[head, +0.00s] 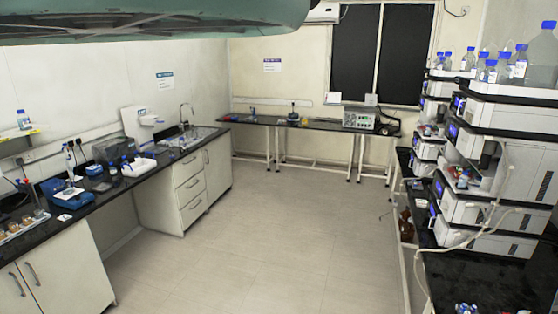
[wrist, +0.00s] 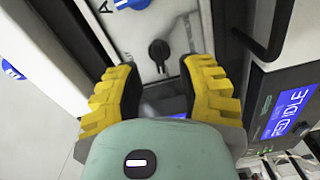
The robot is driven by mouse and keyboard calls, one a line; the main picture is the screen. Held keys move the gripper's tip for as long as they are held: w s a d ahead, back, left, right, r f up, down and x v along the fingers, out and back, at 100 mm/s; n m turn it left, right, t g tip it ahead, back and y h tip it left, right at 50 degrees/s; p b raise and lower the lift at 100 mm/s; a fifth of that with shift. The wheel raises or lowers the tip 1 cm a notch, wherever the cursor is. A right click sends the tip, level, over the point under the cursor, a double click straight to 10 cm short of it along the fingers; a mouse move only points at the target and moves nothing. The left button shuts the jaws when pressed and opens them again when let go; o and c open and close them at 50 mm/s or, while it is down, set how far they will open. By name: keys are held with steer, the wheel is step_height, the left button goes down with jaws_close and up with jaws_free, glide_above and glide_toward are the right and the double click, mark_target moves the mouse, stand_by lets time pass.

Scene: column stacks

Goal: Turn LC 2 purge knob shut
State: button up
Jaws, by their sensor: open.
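A black knob (wrist: 158,50) with a short pointer sits on a pale panel in the wrist view, just beyond and between my fingertips. It appears to be the purge knob, but no LC 2 label is readable. My gripper (wrist: 157,70) is open, with its yellow fingers on either side of the knob's line and apart from it. Nothing is between the fingers. In the head view the instrument stacks (head: 490,210) stand on the right; the knob cannot be made out there, and my gripper is not visible.
In the wrist view, a lit display (wrist: 287,110) stands close to the right finger, and a dark curved tube (wrist: 270,40) is at upper right. A blue round part (wrist: 132,4) is above the knob. In the head view, the floor (head: 250,230) between benches is clear.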

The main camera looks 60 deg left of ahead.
steer(key=shift+p+x, duration=0.7)
steer(key=shift+x, duration=0.55)
jaws_close()
